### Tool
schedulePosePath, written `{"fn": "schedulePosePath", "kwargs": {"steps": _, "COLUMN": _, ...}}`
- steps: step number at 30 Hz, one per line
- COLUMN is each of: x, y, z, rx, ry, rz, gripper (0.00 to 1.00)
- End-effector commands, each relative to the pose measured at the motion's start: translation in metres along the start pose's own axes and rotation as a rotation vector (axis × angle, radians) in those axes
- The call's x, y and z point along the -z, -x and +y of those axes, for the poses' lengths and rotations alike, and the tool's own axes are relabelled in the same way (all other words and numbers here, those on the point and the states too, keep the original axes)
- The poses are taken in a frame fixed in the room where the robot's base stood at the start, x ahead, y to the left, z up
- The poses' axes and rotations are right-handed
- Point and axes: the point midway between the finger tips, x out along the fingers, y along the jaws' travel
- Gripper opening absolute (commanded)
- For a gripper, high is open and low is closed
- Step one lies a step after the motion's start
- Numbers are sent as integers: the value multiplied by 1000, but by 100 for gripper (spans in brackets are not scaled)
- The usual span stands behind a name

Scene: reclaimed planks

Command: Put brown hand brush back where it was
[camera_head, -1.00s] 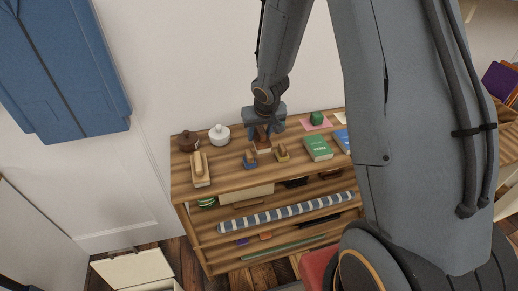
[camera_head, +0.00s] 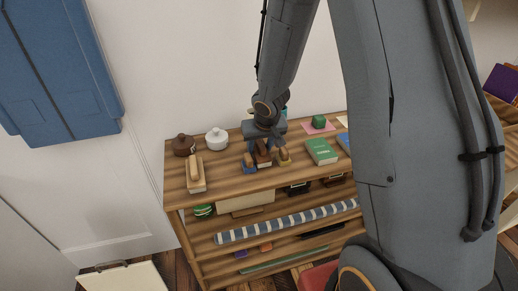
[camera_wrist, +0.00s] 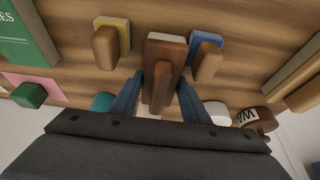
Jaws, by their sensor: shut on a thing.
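The brown hand brush (camera_head: 262,158) has a dark brown body and handle with a pale strip at its front end. My gripper (camera_head: 263,143) is shut on it, over the top board of the wooden shelf unit (camera_head: 225,182). In the wrist view the brush (camera_wrist: 165,50) lies between the two blue-grey fingers of my gripper (camera_wrist: 160,95), one on each side of its handle. A blue-based brush (camera_wrist: 206,55) and a yellow-based brush (camera_wrist: 109,42) flank it with narrow gaps. I cannot tell whether the held brush touches the board.
A tan brush (camera_head: 195,174), a brown lidded pot (camera_head: 184,145) and a white lidded pot (camera_head: 216,139) stand to the left. A green book (camera_head: 321,151) and a green block (camera_head: 319,121) on a pink sheet are right. A teal object stands behind my gripper. Lower shelves hold a striped roll (camera_head: 285,222).

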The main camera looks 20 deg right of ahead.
Motion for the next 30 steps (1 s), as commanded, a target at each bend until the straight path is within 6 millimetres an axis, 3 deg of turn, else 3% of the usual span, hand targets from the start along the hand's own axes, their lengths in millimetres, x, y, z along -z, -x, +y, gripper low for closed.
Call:
{"fn": "schedulePosePath", "kwargs": {"steps": 7, "x": -1, "y": -4, "z": 0, "rx": 0, "ry": 0, "rz": 1, "gripper": 14}}
{"fn": "schedulePosePath", "kwargs": {"steps": 8, "x": -1, "y": -3, "z": 0, "rx": 0, "ry": 0, "rz": 0, "gripper": 47}}
{"fn": "schedulePosePath", "kwargs": {"steps": 11, "x": -1, "y": -2, "z": 0, "rx": 0, "ry": 0, "rz": 0, "gripper": 60}}
{"fn": "schedulePosePath", "kwargs": {"steps": 23, "x": 0, "y": 1, "z": 0, "rx": 0, "ry": 0, "rz": 0, "gripper": 60}}
{"fn": "schedulePosePath", "kwargs": {"steps": 30, "x": 1, "y": 30, "z": 0, "rx": 0, "ry": 0, "rz": 1, "gripper": 60}}
